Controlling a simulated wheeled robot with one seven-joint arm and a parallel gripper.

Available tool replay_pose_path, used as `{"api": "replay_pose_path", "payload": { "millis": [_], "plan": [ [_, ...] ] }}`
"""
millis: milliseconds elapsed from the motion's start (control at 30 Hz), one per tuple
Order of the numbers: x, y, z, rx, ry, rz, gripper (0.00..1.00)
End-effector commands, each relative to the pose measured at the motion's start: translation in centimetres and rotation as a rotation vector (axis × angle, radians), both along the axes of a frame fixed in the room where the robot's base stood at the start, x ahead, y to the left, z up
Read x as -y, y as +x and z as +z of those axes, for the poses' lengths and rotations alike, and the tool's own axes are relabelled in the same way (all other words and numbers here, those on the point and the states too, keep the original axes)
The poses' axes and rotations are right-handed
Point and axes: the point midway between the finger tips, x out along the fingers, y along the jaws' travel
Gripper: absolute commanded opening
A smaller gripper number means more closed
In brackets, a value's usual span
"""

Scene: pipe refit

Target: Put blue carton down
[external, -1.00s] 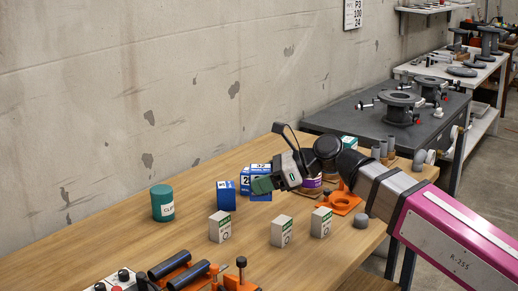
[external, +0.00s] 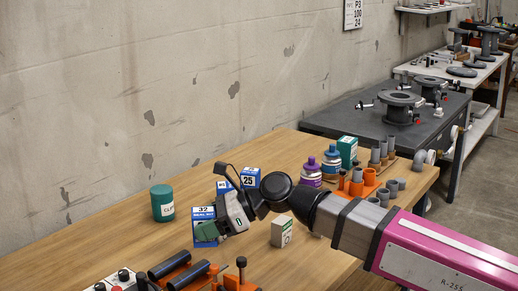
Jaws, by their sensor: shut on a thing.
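The blue carton marked 32 (external: 203,214) is upright in the grasp of my gripper (external: 208,231), left of the middle of the external view. Two other blue cartons stand behind: one marked 25 (external: 249,178), and one partly hidden by my gripper (external: 223,184).
A green canister (external: 163,204) stands left of the held carton. A white-and-green box (external: 280,232) stands close to my arm. Orange fixtures with black cylinders (external: 185,272) lie in front. Purple (external: 311,174) and blue (external: 331,163) bottles and grey pipe pieces (external: 383,196) are at right.

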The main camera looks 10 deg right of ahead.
Motion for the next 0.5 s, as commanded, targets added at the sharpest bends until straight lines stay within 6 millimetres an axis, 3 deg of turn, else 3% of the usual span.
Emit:
{"api": "replay_pose_path", "payload": {
  "millis": [167, 500],
  "plan": [
    [0.0, 0.6, -1.1, -0.002, 0.0, -0.001, 0.27],
    [0.6, 6.9, -4.9, -0.001, -0.001, -0.003, 0.27]
  ]
}}
